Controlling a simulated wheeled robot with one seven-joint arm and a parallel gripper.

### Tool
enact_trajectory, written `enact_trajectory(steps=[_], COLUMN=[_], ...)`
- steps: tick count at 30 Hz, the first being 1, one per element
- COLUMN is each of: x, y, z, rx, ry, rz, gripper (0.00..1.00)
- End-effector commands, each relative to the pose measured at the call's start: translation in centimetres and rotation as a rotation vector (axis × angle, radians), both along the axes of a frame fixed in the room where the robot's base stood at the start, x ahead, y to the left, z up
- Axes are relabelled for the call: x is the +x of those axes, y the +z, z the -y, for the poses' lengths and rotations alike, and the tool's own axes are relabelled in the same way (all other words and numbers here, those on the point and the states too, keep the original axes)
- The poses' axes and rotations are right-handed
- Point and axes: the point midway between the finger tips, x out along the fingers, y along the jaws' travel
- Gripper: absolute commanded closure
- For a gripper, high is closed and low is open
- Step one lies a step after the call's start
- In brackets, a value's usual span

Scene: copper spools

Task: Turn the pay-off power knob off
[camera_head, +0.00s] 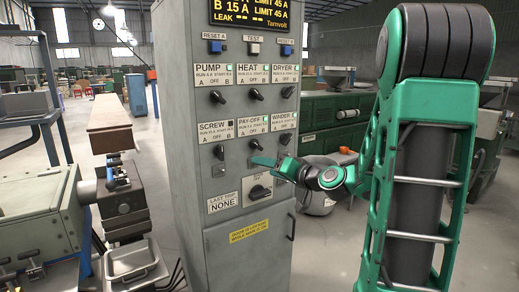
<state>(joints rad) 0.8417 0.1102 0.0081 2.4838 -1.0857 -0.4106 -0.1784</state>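The grey control cabinet (190,130) stands in the middle, with labelled rows of black rotary knobs. The PAY-OFF knob (254,144) is in the middle of the lower row, below its label plate (252,124). It looks tilted off vertical, but its exact setting is too small to tell. My green gripper (262,161) reaches in from the right, with its tip just below and slightly right of this knob. The tip looks close to the panel; whether it touches cannot be told. The finger gap is not clear from this angle.
The SCREW knob (219,152) is left of PAY-OFF and the WINDER knob (285,138) right of it. A larger switch (260,191) sits below, near my gripper. Machines and a bench (108,113) stand left; green machinery (330,118) stands behind on the right.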

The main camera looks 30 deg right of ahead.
Motion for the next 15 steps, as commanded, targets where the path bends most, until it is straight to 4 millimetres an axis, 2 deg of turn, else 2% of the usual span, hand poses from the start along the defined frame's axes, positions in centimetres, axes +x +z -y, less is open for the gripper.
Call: enact_trajectory(steps=[1, 3, 6, 11, 15], x=[0.3, 0.5, 0.6, 1.7, 3.8], y=[0.7, 1.9, 2.9, 3.2, 3.3], z=[1.4, 2.6, 3.7, 3.9, 3.7], rx=[0.034, 0.068, 0.097, 0.106, 0.103], ry=[-0.033, -0.068, -0.097, -0.104, -0.101], rz=[0.045, 0.103, 0.148, 0.164, 0.164], gripper=[0.38, 0.38, 0.38, 0.38, 0.38])
